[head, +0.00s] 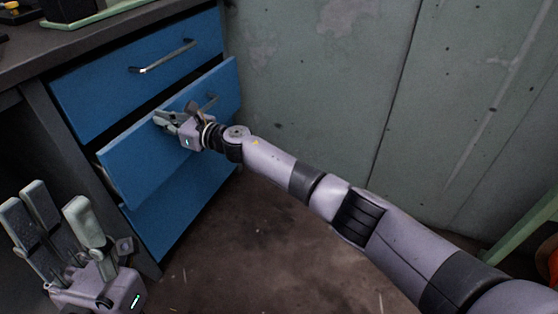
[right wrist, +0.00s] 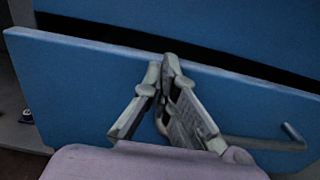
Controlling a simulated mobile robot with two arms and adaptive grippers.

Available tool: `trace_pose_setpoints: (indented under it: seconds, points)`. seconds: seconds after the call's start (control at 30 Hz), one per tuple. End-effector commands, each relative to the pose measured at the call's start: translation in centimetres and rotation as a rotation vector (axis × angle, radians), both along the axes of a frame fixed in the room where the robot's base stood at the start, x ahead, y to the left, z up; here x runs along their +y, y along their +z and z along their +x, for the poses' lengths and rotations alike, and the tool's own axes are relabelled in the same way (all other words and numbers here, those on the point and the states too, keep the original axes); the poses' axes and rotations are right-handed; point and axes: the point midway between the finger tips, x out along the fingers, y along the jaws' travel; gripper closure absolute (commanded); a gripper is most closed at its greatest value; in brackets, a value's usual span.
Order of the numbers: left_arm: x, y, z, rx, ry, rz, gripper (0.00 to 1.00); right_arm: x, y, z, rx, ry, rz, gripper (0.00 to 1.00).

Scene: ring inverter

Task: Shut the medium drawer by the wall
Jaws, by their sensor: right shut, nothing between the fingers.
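The medium drawer (head: 133,171) is the middle blue drawer of the desk by the wall. It stands partly pulled out, with a dark gap above its front. In the right wrist view the fingertips (right wrist: 165,62) overlap the top edge of the drawer front (right wrist: 75,85), and the handle (right wrist: 270,141) is to the right. I cannot tell whether the fingers touch the drawer. My left gripper (head: 62,215) is open and empty at the lower left, apart from the drawers.
The top blue drawer (head: 105,90) is above and the bottom blue drawer (head: 180,212) below. The desk top (head: 100,38) holds a green-edged tray (head: 95,17). The grey-green wall (head: 310,80) stands right of the desk. The floor (head: 240,255) in front is clear.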

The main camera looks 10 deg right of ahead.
Motion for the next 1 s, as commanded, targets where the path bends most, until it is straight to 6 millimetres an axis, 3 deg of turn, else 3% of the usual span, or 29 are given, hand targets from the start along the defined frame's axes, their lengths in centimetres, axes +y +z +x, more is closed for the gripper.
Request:
trace_pose_setpoints:
  seconds: [0.77,1.0]
  points:
    - [-0.1,0.2,0.1,-0.014,0.000,0.003,0.60,0.3,0.1,0.2,-0.001,0.000,0.001,1.00]
    - [0.0,0.3,0.1,-0.015,0.001,0.002,0.60,-1.4,0.0,0.5,0.001,0.000,0.001,1.00]
